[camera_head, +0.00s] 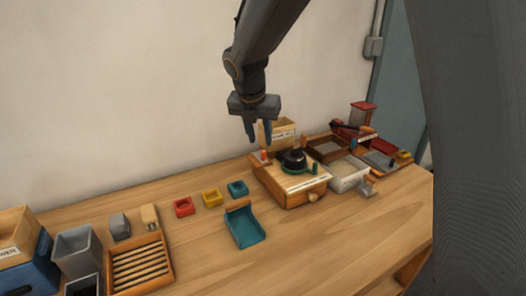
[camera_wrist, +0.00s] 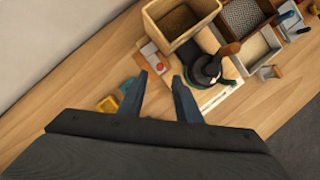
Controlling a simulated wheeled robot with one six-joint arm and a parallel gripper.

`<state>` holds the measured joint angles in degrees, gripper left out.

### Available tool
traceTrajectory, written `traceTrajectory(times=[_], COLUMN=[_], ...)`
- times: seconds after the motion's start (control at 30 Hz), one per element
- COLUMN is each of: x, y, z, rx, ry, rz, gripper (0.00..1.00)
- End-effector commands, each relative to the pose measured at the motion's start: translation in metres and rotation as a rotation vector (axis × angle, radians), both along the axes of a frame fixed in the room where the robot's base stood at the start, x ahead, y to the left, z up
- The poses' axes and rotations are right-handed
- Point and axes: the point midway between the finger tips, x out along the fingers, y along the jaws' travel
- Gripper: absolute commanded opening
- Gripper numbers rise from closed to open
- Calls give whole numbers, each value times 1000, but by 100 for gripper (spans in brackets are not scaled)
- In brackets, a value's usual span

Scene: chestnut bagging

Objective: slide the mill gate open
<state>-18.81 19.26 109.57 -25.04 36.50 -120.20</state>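My gripper (camera_head: 259,135) hangs in the air with its two blue fingers apart and nothing between them. In the wrist view its fingertips (camera_wrist: 158,80) point toward the wooden mill. The mill (camera_head: 293,194) is a light wooden box with a black round top (camera_head: 294,158), a green ring and a round wooden knob at the front. A small red piece (camera_wrist: 148,49) sits on a pale strip at the mill's side, just beyond the fingertips in the wrist view. I cannot tell for sure which part is the gate. The fingers appear apart from the mill.
A wooden bin (camera_wrist: 178,20) stands behind the mill. Sieve trays (camera_head: 328,148) and a white box (camera_head: 348,175) are to its right. A teal scoop (camera_head: 244,227), small coloured cups (camera_head: 212,198) and a slatted tray (camera_head: 139,265) lie left. The front tabletop is clear.

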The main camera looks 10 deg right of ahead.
Motion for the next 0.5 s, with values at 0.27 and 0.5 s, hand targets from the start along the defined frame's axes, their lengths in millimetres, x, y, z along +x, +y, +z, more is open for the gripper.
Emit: traceTrajectory(times=[0.27,0.5], x=[12,24], y=[-6,-10], z=[-34,-61], rx=[-6,-3], ry=[6,2], rz=[8,6], gripper=[31,31])
